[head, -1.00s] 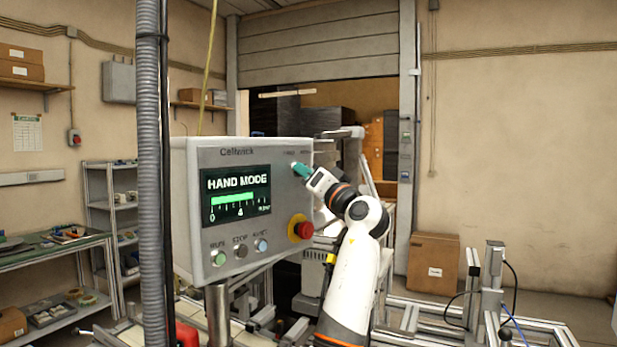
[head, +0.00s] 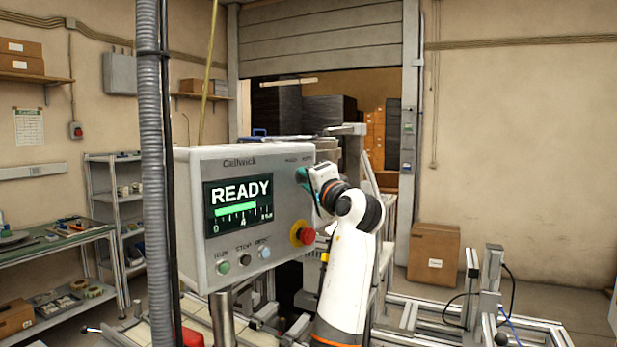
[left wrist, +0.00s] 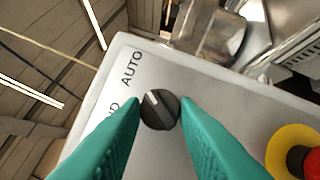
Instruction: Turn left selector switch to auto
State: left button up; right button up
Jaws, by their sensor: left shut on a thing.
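The selector switch (left wrist: 159,109) is a round black knob with a pale pointer line, on the grey face of the control panel (head: 235,163). In the left wrist view its pointer line leans up and left, towards the printed AUTO label (left wrist: 132,68). A second label, ending in "ND", is partly covered by a finger. My left gripper (head: 303,176) is at the panel's upper right, its teal fingers on either side of the knob and shut on it. In the head view the fingers hide the knob. The screen (head: 239,206) reads READY. My right gripper is not in view.
A red emergency button (head: 307,236) on a yellow base sits below the knob. RUN, STOP and RESET buttons (head: 245,260) line the panel's lower edge. A grey corrugated conduit (head: 152,150) stands left of the panel. Aluminium frames (head: 485,290) and a cardboard box (head: 434,255) lie to the right.

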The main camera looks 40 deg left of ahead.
pick_arm(q)
jog(key=shift+r, duration=0.1)
dwell(0.3)
jog(key=o, duration=1)
jog(key=shift+c, duration=0.2)
jog(key=shift+d, duration=0.15)
jog(key=b+v, duration=0.5)
jog(key=v, duration=0.7)
jog(key=shift+w, duration=0.1)
